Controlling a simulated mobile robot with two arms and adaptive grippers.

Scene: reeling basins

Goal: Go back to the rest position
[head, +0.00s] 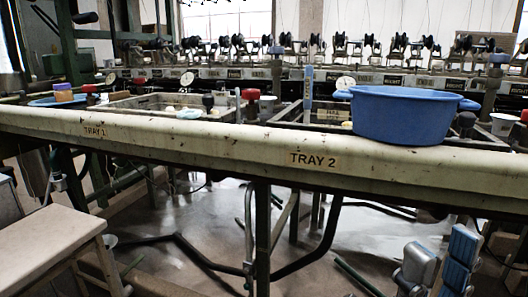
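My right gripper (440,268) is at the lower right of the head view, low in front of the bench. My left gripper is not in view. A blue two-handled tub (403,116) stands upright on the bench edge above the TRAY 2 label (314,160), well above and apart from my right gripper.
The long bench rail (210,138) crosses the view, with basins (165,103) behind it. A red-topped valve (251,95) stands between the basins. A stool (50,240) is at the lower left. Pipes and bench legs (262,235) stand on the wet floor below.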

